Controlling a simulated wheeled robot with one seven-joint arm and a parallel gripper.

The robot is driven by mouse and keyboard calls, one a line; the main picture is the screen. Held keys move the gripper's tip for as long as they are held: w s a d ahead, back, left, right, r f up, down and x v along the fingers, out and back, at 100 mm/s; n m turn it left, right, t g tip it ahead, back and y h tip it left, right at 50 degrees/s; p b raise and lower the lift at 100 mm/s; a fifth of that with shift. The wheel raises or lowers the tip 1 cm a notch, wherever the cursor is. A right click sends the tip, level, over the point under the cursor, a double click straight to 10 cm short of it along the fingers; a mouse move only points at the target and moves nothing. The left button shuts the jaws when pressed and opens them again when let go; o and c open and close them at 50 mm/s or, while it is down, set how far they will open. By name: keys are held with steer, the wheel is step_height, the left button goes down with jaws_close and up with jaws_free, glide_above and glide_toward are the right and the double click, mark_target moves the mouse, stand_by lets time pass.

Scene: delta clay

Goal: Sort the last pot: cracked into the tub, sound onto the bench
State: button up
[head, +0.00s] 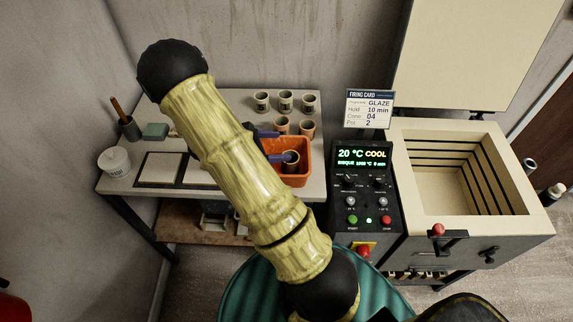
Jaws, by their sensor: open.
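An orange tub (301,176) stands on the front right of the bench (228,102). A small pot (291,163) with a pale rim and dark inside shows in or just over the tub. My gripper (273,146) has purple fingers, set apart, at the tub's left side. The lower finger reaches close to the pot; I cannot tell whether they touch. My arm hides part of the tub and the gripper's base. No crack can be made out on the pot at this size.
Three grey pots (285,101) stand at the back of the bench, with two terracotta pots (307,128) before them.

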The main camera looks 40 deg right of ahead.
steer(key=b+v, duration=0.1)
steer(key=v, duration=0.9)
steer(key=shift+a+r, duration=0.2)
steer(key=shift+a, duration=0.15)
steer(key=s+a+r+m+t+y+p, duration=0.1)
steer(key=s+a+r+m+t+y, duration=0.2)
steer(key=s+m+y, duration=0.3)
steer(key=s+a+r+m+t+y+p, duration=0.2)
steer(key=s+m+y, duration=0.4)
steer(key=m, duration=0.3)
step_height(320, 180, up, 2)
steer(key=shift+a+r+t+y, duration=0.2)
steer(key=shift+a+t+y, duration=0.4)
steer(key=shift+a, duration=0.3)
stand_by(1.1)
